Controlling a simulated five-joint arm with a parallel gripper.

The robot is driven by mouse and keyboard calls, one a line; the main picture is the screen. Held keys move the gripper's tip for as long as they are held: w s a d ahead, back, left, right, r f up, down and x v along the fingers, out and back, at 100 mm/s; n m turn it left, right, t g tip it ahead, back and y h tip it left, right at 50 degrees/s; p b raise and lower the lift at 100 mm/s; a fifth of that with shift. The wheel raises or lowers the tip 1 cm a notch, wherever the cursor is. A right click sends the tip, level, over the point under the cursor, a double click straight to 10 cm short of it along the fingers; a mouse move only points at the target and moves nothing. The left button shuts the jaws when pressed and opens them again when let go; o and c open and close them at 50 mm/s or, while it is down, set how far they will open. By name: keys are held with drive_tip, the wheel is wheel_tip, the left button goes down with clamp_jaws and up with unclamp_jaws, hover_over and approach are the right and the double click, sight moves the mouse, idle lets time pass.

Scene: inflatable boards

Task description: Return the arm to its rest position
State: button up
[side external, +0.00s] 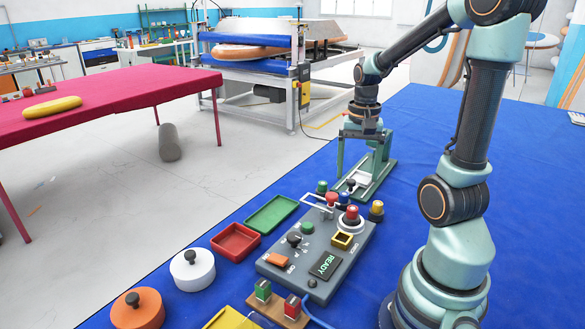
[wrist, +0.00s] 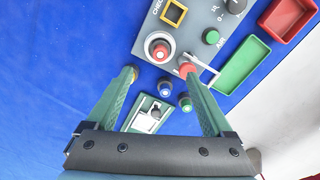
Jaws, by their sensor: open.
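My gripper (side external: 361,166) points down above the blue tabletop (side external: 420,130), just behind the grey control box (side external: 270,262). It also shows in the wrist view (wrist: 158,74), with its two green fingers spread apart and nothing between the tips. A green-framed fixture with a pale plate and a dark knob (wrist: 155,113) lies below the fingers. In the side view this fixture (side external: 378,181) is partly behind the fingers. My arm is bent, reaching from its base at the right over to the fixture. Whether the fingers touch the fixture is unclear.
Red, blue, green and yellow knobs stand near the box's far end. Green (side external: 270,214) and red (side external: 235,241) trays, white (side external: 192,269) and orange (side external: 137,309) knobbed cylinders and a wooden block (side external: 278,310) line the left side. The blue table is clear at the back right.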

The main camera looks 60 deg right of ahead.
drive_tip(key=w+a+r+n+t, duration=0.1)
drive_tip(key=a+r+n+t, duration=0.1)
drive_tip(key=a+n, duration=0.2)
drive_tip(key=w+a+r+n+t, duration=0.1)
drive_tip(key=w+a+r+n, duration=0.1)
drive_tip(key=a+n, duration=0.3)
drive_tip(key=w+a+r+n+t, duration=0.1)
drive_tip(key=a+r+n, duration=0.3)
drive_tip(key=a, duration=0.6)
drive_tip(key=shift+w+a+t, duration=0.25)
drive_tip(key=shift+t, duration=0.55)
drive_tip(key=shift+r, duration=0.1)
